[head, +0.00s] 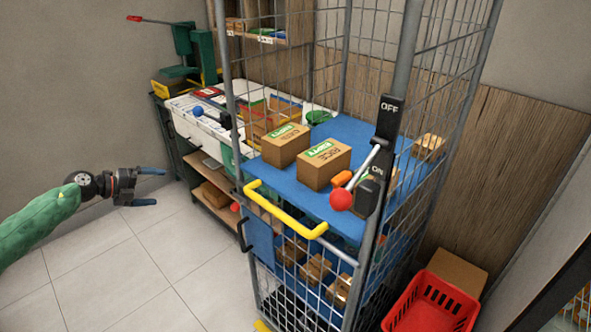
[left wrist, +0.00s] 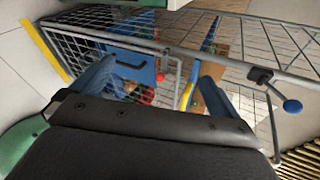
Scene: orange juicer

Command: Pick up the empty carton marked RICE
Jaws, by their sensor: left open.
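The carton marked RICE (head: 323,166) is a brown box with a green label on top. It stands on the blue shelf (head: 350,137) of a wire cage cart, to the right of a similar brown carton (head: 285,147) whose marking is hard to read. My left gripper (head: 158,187) is open and empty, out in the air left of the cart and well apart from the carton. In the left wrist view its two blue fingers (left wrist: 152,88) are spread in front of the cart's mesh. I cannot make out the RICE carton there. My right gripper is not in view.
The cart's mesh sides and posts (head: 405,60), a yellow handle (head: 284,208) and a red-knobbed ON/OFF lever (head: 341,199) stand around the shelf. A cluttered white workbench (head: 205,125) is behind. A red basket (head: 435,303) is at lower right. Floor left of the cart is clear.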

